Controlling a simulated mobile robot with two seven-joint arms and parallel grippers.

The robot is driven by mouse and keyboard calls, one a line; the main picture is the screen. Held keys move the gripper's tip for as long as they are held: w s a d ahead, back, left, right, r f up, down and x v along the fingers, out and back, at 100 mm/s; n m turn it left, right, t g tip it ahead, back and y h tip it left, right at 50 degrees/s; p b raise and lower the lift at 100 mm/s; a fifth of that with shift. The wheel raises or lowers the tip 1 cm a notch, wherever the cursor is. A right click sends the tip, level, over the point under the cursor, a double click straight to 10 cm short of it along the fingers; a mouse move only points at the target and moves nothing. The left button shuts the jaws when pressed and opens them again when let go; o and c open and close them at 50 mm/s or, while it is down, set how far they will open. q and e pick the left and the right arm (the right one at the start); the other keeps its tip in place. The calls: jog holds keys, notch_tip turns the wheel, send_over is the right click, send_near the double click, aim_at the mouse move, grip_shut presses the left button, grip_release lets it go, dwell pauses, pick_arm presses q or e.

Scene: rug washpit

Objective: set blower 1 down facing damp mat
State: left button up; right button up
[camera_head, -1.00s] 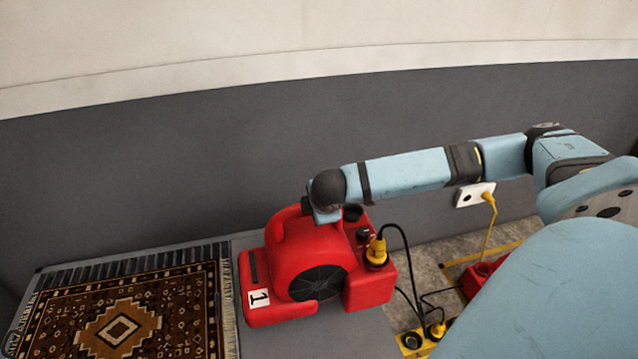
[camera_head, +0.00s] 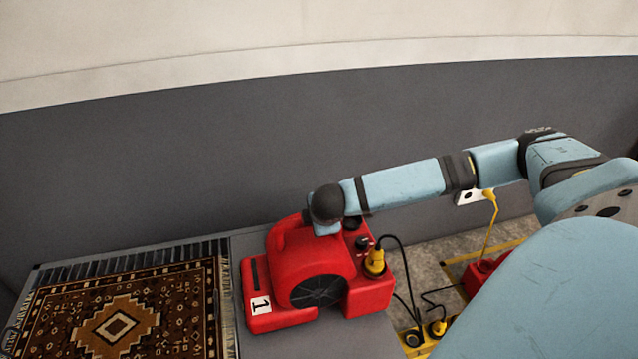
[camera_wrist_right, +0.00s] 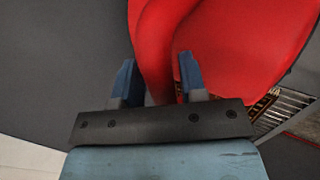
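Blower 1 (camera_head: 312,262) is red, with a round black grille and a white label reading 1. It is upright over the grey surface, its low labelled end toward the mat at left. I cannot tell whether its base touches down. The damp mat (camera_head: 70,310), a patterned brown fringed rug, lies just left of it. My right gripper (camera_wrist_right: 157,75) is shut on the blower's red handle (camera_wrist_right: 152,50), with one finger on each side. In the head view my arm's wrist hides the grip. My left gripper is not in view.
A yellow plug (camera_head: 375,262) with a black cord sits on the blower's right side. Cords run to a yellow socket box (camera_head: 420,340) on the floor. Another red thing (camera_head: 478,275) is partly hidden behind my arm. A grey wall (camera_head: 150,175) stands close behind.

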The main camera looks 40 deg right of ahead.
jog(key=shift+o, duration=1)
jog(key=shift+r, duration=0.1)
jog(key=shift+s+r, duration=0.15)
jog(key=shift+r, duration=0.15)
jog(key=p+v, duration=0.3)
jog(key=v, duration=0.8)
jog(key=s+a+f+m+t+y, duration=0.1)
jog(key=s+a+f+y, duration=0.15)
jog(key=a, duration=0.65)
jog(key=s+a+f+y, duration=0.15)
jog(key=a+y, duration=0.25)
jog(key=a, duration=0.4)
jog(key=s+a+f+m+t+y, duration=0.1)
jog(key=a+f+y, duration=0.2)
jog(key=a, duration=0.6)
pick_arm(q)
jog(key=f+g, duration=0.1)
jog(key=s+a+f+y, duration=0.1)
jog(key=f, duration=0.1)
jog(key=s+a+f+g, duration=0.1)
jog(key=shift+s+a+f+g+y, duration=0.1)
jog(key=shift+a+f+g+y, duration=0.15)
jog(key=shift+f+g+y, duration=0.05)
pick_arm(e)
jog(key=s+d+f+m+t+h, duration=0.2)
jog(key=s+f+m+t, duration=0.1)
jog(key=s+m, duration=0.4)
jog(key=shift+d+f+t, duration=0.2)
jog(key=shift+f+t, duration=0.1)
jog(key=shift+t, duration=0.2)
